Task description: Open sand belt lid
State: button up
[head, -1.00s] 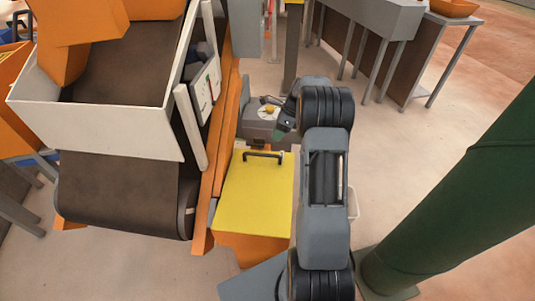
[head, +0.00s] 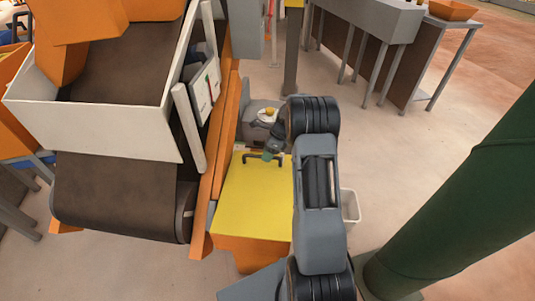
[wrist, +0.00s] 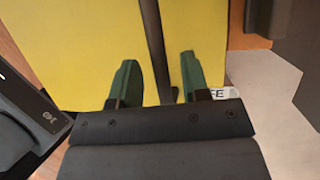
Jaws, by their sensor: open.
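The sand belt lid (head: 250,205) is a flat yellow panel on an orange box beside the belt, and it lies closed. A dark bar handle (head: 263,156) stands at its far edge. My gripper (head: 270,154) is over that far edge, close to the handle. In the wrist view my gripper (wrist: 160,80) has its two green fingers spread apart. The dark handle bar (wrist: 155,45) runs between them, with the yellow lid (wrist: 90,45) behind. I cannot tell whether the fingers touch the bar.
The brown belt (head: 125,195) with a white-walled hopper (head: 95,130) is on the left. An orange beam (head: 212,185) borders the lid. A grey machine with a yellow button (head: 269,111) stands behind the lid. A thick green column (head: 455,200) and a white bin (head: 350,206) are on the right.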

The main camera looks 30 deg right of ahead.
jog(key=shift+c, duration=0.3)
grip_shut()
